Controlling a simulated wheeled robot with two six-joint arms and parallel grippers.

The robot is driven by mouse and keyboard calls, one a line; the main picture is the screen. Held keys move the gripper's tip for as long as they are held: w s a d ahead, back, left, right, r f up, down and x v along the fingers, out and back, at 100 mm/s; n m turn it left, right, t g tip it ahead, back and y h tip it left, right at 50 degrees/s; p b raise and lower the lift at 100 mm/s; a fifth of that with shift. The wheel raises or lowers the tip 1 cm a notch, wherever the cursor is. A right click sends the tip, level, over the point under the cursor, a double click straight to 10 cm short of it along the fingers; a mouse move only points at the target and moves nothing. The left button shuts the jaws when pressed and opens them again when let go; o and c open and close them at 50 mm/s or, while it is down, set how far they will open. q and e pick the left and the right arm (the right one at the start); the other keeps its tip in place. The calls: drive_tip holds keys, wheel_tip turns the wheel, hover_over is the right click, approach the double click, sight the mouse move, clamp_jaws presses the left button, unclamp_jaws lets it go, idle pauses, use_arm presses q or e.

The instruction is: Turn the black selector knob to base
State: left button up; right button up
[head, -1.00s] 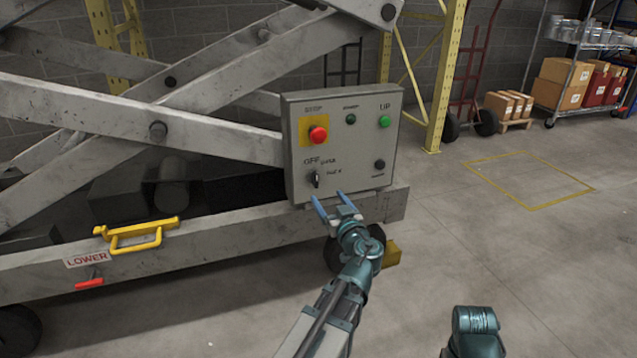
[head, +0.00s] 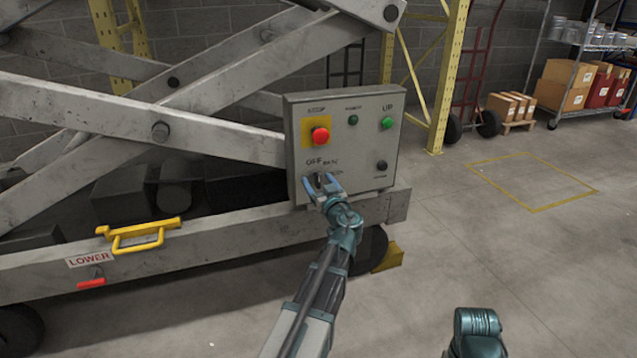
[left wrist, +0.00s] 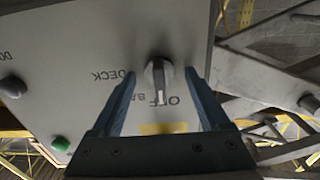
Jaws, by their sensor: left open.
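The black selector knob (left wrist: 158,78) is on the grey control panel (head: 297,150), below the red button. In the left wrist view, which shows the panel upside down, its pale pointer faces the OFF lettering, with part of a BA... label beside it and DECK off to the side. My left gripper (head: 322,183) is open at the panel. Its two blue fingers stand on either side of the knob in the left wrist view (left wrist: 160,74), with gaps showing on both sides. In the head view the fingers partly hide the knob. My right gripper is out of view.
The panel also bears a red stop button (head: 320,135), a green UP button (head: 387,123) and a black button (head: 381,165). A yellow handle (head: 140,236) and a red LOWER lever (head: 91,283) are on the lift frame at left. Floor at right is open.

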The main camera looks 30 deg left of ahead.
use_arm(q)
clamp_jaws()
drive_tip(key=shift+m, duration=0.3)
drive_tip(key=m, duration=0.4)
drive_tip(key=shift+d+m, duration=0.1)
drive_tip(key=shift+m, duration=2.2)
unclamp_jaws()
drive_tip(key=shift+w, duration=0.1)
